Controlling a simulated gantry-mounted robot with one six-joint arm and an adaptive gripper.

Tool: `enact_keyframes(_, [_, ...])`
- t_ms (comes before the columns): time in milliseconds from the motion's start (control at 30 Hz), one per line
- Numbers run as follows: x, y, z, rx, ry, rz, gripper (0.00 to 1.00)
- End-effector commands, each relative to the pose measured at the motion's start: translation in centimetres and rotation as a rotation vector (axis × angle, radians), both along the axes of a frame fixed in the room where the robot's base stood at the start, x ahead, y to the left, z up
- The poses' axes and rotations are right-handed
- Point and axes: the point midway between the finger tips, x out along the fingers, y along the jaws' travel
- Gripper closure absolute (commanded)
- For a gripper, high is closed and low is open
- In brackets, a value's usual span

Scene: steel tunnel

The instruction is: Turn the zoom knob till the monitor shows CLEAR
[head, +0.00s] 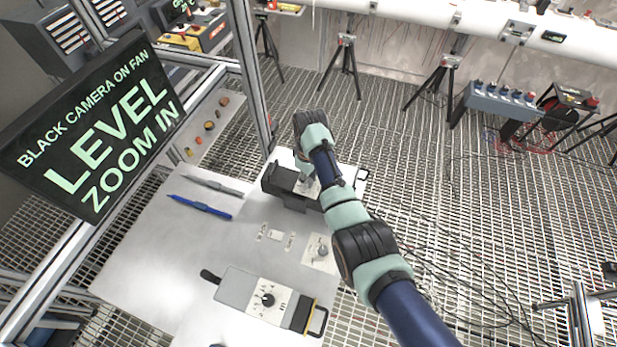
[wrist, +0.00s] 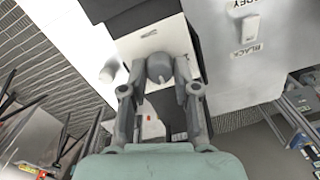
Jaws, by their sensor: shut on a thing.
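The monitor (head: 92,125) at the left of the head view reads "BLACK CAMERA ON FAN", "LEVEL" and "ZOOM IN" in pale green letters. My gripper (head: 308,188) reaches down at the dark camera-like body (head: 283,184) on the table's far part. In the wrist view my gripper (wrist: 160,75) is shut on a rounded grey knob (wrist: 159,67) that stands on a pale plate, a finger on each side. No label shows on this knob. My arm and gripper hide it in the head view.
A switch (wrist: 250,28) labelled BLACK and GREY lies beside the gripper. The table (head: 150,245) also bears a second knob plate (head: 321,252), a grey control box (head: 265,298) with a black knob, and a blue pen-like tool (head: 200,207). Tripods stand behind on the grating floor.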

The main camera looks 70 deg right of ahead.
Motion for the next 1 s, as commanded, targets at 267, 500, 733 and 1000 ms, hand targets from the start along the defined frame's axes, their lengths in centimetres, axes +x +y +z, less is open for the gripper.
enact_keyframes(267, [-0.02, -0.10, 0.18, 0.019, 0.001, -0.202, 1.00])
enact_keyframes(500, [-0.07, -0.19, 0.16, 0.038, 0.003, -0.418, 1.00])
enact_keyframes(733, [-0.13, -0.27, 0.15, 0.054, 0.003, -0.598, 1.00])
enact_keyframes(1000, [-0.19, -0.30, 0.09, 0.066, 0.004, -0.736, 1.00])
